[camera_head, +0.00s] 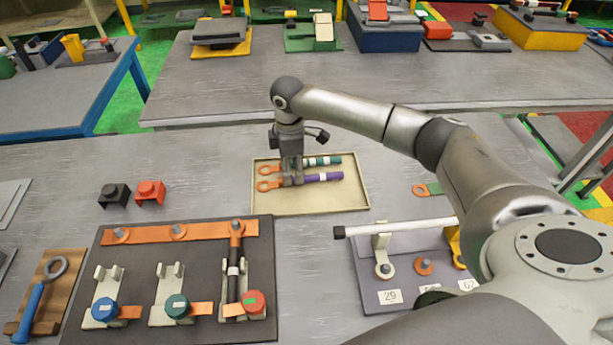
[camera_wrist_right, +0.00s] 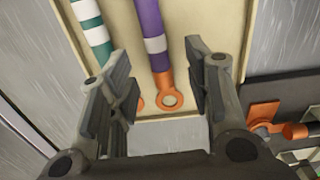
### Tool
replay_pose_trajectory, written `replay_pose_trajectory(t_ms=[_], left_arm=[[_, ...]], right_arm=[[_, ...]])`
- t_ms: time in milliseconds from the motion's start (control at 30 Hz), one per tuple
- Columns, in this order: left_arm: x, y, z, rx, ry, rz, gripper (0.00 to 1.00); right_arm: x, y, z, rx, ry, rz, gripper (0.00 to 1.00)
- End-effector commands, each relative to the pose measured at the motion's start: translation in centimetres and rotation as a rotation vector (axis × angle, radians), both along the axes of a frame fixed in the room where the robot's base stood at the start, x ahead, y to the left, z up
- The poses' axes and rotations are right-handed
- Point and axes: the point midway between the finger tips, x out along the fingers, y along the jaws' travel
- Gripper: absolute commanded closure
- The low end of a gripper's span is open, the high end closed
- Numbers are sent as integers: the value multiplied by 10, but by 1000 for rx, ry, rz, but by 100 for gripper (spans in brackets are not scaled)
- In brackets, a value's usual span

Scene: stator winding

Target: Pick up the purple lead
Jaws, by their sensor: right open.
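The purple lead (camera_head: 322,177) has a white band and an orange ring terminal and lies in the shallow cream tray (camera_head: 350,196). The green lead (camera_head: 324,161), also white-banded and ring-ended, lies beside it on the far side. My right gripper (camera_head: 291,181) points down over the ring-terminal end of the leads and partly hides them. In the right wrist view, its two fingers are apart, with the ring end of the purple lead (camera_wrist_right: 149,30) showing between them. The green lead (camera_wrist_right: 94,32) is to the left there. Nothing is held. My left gripper is out of view.
A dark board (camera_head: 193,255) with orange bar, posts and a mounted black lead (camera_head: 234,265) stands at front left. A grey fixture (camera_head: 405,270) with a white rod stands at front right. Black (camera_head: 114,195) and red (camera_head: 150,192) blocks sit left of the tray.

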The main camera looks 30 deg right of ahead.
Motion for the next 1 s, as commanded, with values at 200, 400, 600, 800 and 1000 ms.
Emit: replay_pose_trajectory(t_ms=[200,400,600,800,1000], left_arm=[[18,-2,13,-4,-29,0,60],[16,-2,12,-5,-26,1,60],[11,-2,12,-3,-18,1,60],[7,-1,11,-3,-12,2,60],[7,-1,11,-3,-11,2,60]], right_arm=[[1,-2,-30,0,2,0,54],[1,-3,-36,0,0,1,54],[1,-3,-36,0,0,1,66],[1,-3,-36,0,0,1,92],[1,-3,-36,0,0,1,100]])
